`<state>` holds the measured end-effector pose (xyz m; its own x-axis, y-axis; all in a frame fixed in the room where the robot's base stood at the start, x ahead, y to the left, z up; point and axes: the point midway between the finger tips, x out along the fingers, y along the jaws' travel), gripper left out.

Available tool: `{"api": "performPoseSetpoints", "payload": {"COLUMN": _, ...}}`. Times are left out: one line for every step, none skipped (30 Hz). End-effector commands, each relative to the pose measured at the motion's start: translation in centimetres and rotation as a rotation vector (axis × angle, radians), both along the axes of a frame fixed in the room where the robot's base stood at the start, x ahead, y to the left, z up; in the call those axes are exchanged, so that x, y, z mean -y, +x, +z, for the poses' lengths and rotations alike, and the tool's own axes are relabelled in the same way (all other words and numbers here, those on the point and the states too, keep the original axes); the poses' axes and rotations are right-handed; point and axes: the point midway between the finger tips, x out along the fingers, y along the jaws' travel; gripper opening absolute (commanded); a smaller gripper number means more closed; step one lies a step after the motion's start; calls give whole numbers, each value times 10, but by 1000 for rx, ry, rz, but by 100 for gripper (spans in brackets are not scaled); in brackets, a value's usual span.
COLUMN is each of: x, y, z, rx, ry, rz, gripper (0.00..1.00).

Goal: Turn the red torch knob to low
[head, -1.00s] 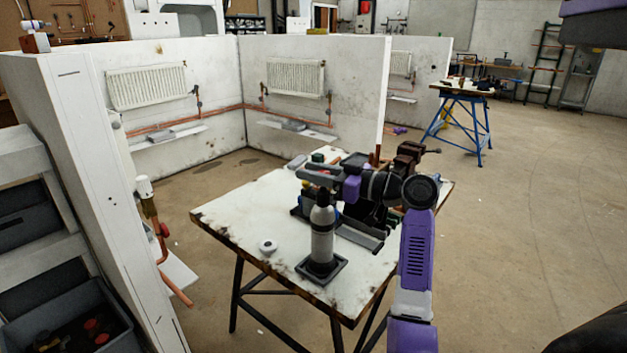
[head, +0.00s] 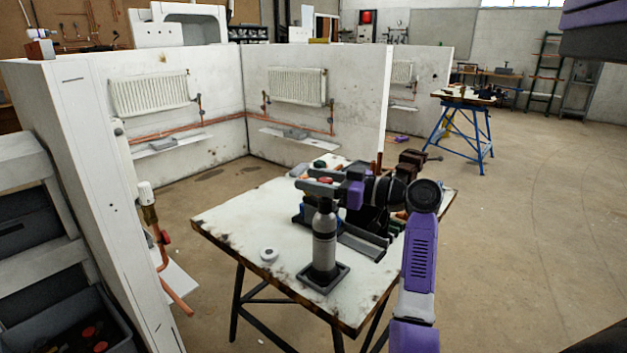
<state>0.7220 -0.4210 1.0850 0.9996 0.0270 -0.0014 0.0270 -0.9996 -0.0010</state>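The torch (head: 324,245) is a grey cylinder with a black top. It stands upright in a square black tray (head: 338,279) near the front of the white worktable. My gripper (head: 308,179) points left just above and behind the torch's top in the picture. Its two grey fingers are apart, with a gap between them. A small red spot (head: 326,180) shows in that gap; I cannot tell whether it is the torch's red knob or something farther back. No knob is clearly visible on the torch, and no dial marks can be read.
The worktable (head: 240,227) also holds a white roll (head: 269,254), a brown vise (head: 412,163) and clutter behind my arm. White bay walls with radiators (head: 298,87) stand behind. A blue trestle table (head: 465,130) is farther right. The floor at right is clear.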

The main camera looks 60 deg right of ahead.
Motion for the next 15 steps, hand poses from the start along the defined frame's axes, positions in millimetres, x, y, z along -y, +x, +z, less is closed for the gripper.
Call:
{"api": "performPoseSetpoints", "payload": {"x": 0, "y": 0, "z": 0, "rx": 1, "ry": 0, "rz": 0, "gripper": 51}}
{"api": "performPoseSetpoints", "payload": {"x": 0, "y": 0, "z": 0, "rx": 1, "ry": -1, "rz": 0, "gripper": 51}}
{"api": "performPoseSetpoints", "payload": {"x": 0, "y": 0, "z": 1, "rx": 1, "ry": -1, "rz": -1, "gripper": 51}}
{"api": "performPoseSetpoints", "payload": {"x": 0, "y": -1, "z": 0, "rx": 1, "ry": -1, "rz": -1, "gripper": 51}}
{"api": "performPoseSetpoints", "payload": {"x": 1, "y": -3, "z": 0, "rx": 1, "ry": -1, "rz": -2, "gripper": 51}}
{"api": "performPoseSetpoints", "payload": {"x": 1, "y": -6, "z": 0, "rx": 1, "ry": 0, "rz": -3, "gripper": 51}}
{"api": "performPoseSetpoints", "payload": {"x": 1, "y": -9, "z": 0, "rx": 1, "ry": 0, "rz": -3, "gripper": 51}}
{"api": "performPoseSetpoints", "payload": {"x": 2, "y": -12, "z": -1, "rx": 0, "ry": 0, "rz": -3, "gripper": 51}}
{"api": "performPoseSetpoints", "payload": {"x": 2, "y": -18, "z": -1, "rx": 1, "ry": 0, "rz": -4, "gripper": 51}}
{"api": "performPoseSetpoints", "payload": {"x": 2, "y": -23, "z": -1, "rx": 2, "ry": -1, "rz": -5, "gripper": 51}}
{"api": "performPoseSetpoints", "payload": {"x": 2, "y": -28, "z": -1, "rx": 1, "ry": -2, "rz": -5, "gripper": 51}}
{"api": "performPoseSetpoints", "payload": {"x": 2, "y": -35, "z": -1, "rx": 1, "ry": -2, "rz": -4, "gripper": 51}}
{"api": "performPoseSetpoints", "payload": {"x": 3, "y": -40, "z": -1, "rx": 1, "ry": -2, "rz": -5, "gripper": 51}}
{"api": "performPoseSetpoints", "payload": {"x": 3, "y": -45, "z": -1, "rx": 1, "ry": -1, "rz": -4, "gripper": 51}}
{"api": "performPoseSetpoints", "payload": {"x": 2, "y": -52, "z": -1, "rx": 1, "ry": -2, "rz": -4, "gripper": 51}}
